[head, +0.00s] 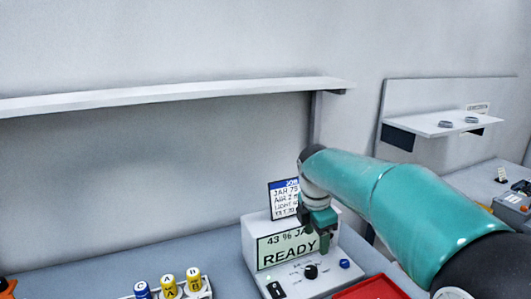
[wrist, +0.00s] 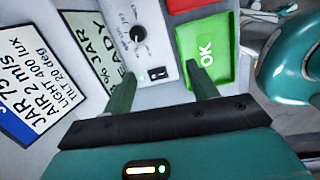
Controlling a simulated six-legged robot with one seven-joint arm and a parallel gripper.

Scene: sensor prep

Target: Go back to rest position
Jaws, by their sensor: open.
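My gripper (head: 322,236) is at the end of my teal arm, in front of the upper right part of a white device (head: 257,266) whose screen reads "43 % JA" and "READY". In the wrist view my gripper (wrist: 162,88) has its two fingers spread apart with nothing between them. Beyond the fingers the wrist view shows the device's panel (wrist: 160,48) with a black knob and a black switch. My arm hides part of the device's right side in the head view.
A card (head: 284,198) with printed settings stands behind the device. Vials with yellow and blue caps (head: 168,285) stand in a rack at lower left. A red tray (head: 375,290) is at the front right; a green area marked OK (wrist: 206,58) shows in the wrist view. A long shelf (head: 180,93) spans the wall.

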